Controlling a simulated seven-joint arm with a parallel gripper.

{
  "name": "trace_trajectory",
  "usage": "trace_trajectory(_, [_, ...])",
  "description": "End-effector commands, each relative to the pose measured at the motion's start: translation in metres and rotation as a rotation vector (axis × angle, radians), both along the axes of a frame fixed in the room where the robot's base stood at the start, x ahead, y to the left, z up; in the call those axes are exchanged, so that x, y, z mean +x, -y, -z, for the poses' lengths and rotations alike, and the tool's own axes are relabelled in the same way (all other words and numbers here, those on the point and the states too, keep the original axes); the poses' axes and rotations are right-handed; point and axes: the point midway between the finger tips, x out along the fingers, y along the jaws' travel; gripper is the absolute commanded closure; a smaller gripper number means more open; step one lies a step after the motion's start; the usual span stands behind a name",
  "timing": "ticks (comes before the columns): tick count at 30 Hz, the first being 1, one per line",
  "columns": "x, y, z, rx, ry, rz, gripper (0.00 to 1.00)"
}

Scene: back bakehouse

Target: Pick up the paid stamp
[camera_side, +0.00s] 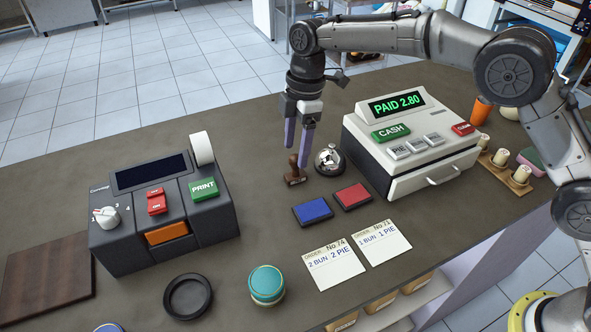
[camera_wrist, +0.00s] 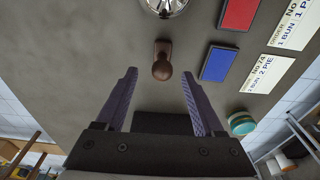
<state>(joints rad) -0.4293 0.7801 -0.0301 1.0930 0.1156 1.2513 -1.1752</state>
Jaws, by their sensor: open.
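The paid stamp (camera_side: 294,173) is a small brown stamp with a rounded knob handle. It stands on the grey-brown counter just left of the silver bell. In the wrist view the stamp (camera_wrist: 162,62) lies beyond my fingertips, roughly midway between them. My gripper (camera_side: 297,146) points down with its purple fingers close above and behind the stamp. In the wrist view my gripper (camera_wrist: 159,86) is open, with nothing between the fingers. I cannot tell from the side view whether a finger touches the stamp. The word on its underside is hidden.
The silver bell (camera_side: 329,160) stands close right of the stamp. Blue (camera_side: 312,210) and red (camera_side: 352,196) ink pads lie in front. The cash register (camera_side: 412,150) is to the right, the label printer (camera_side: 165,210) to the left. Counter between printer and stamp is clear.

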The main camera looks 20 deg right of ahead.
Motion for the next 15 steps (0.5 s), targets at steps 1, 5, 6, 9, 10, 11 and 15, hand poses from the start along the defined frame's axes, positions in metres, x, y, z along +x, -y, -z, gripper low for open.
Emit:
trace_trajectory(1, [0.0,-0.001,0.005,0.0,-0.001,0.0,0.3])
trace_trajectory(5, [0.0,-0.002,0.012,0.0,0.001,0.0,0.3])
trace_trajectory(6, [-0.001,-0.002,0.015,0.0,0.0,0.0,0.3])
trace_trajectory(9, [-0.002,-0.003,0.026,-0.001,-0.002,0.0,0.3])
trace_trajectory(10, [-0.003,-0.003,0.031,-0.001,-0.003,0.0,0.3])
trace_trajectory(11, [-0.003,-0.004,0.035,-0.001,-0.002,0.0,0.3])
trace_trajectory(15, [-0.003,-0.006,0.054,-0.001,-0.002,0.0,0.3])
